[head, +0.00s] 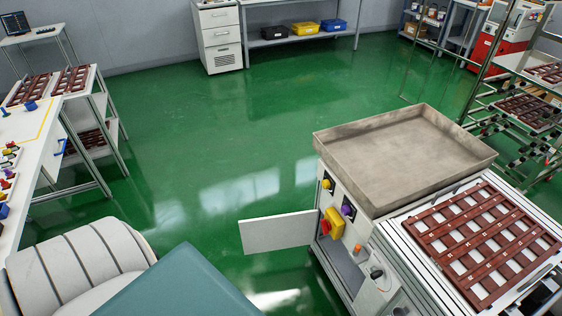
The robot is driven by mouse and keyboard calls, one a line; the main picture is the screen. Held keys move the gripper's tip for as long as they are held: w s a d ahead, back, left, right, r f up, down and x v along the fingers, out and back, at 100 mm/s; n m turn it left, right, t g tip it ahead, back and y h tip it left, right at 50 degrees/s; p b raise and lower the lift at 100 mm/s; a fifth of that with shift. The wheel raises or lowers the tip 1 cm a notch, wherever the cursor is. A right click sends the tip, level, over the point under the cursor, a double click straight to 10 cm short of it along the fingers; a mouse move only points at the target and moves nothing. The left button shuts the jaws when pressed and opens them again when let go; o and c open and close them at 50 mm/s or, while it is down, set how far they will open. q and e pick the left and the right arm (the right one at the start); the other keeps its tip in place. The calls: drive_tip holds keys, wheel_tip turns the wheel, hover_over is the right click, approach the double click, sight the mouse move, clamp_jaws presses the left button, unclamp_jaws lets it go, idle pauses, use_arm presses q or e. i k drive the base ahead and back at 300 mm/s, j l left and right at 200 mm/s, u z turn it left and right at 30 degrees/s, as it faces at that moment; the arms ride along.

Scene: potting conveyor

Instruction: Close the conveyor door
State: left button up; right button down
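The conveyor door (277,232) is a plain white panel. It stands wide open, swung out to the left from the front of the conveyor cabinet (341,236). The cabinet's open compartment (345,264) shows beside the door's hinge edge. Above the opening, the cabinet front carries a yellow and red switch (333,224) and several knobs. No gripper shows in the head view, and nothing is seen touching the door.
A shallow grey tray (400,150) tops the cabinet, with a dark red grid frame (482,240) to its right. A white workbench (22,160) stands at left, wire shelving (520,105) at right. The green floor (215,150) between is clear.

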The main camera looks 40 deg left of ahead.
sight(297, 229)
drive_tip(key=j+z, duration=0.2)
drive_tip(key=j, duration=0.3)
drive_tip(key=i+j+z, duration=0.2)
drive_tip(key=j, duration=0.35)
drive_tip(key=k+j+z, duration=0.2)
drive_tip(key=j, duration=0.3)
drive_tip(key=j+z, duration=0.2)
drive_tip(key=j, duration=0.3)
drive_tip(key=j+z, duration=0.2)
drive_tip(key=j, duration=0.35)
drive_tip(key=k+j+z, duration=0.2)
drive_tip(key=j, duration=0.3)
drive_tip(key=k+j+z, duration=0.15)
drive_tip(key=j, duration=0.3)
drive_tip(key=k+j+z, duration=0.1)
drive_tip(key=j, duration=0.3)
drive_tip(key=k+j+z, duration=0.1)
drive_tip(key=j, duration=0.3)
drive_tip(key=k+j+z, duration=0.1)
drive_tip(key=j, duration=0.3)
drive_tip(key=k+j+z, duration=0.1)
drive_tip(key=j, duration=0.3)
drive_tip(key=k+j+z, duration=0.1)
drive_tip(key=k+j, duration=0.15)
drive_tip(key=j, duration=0.1)
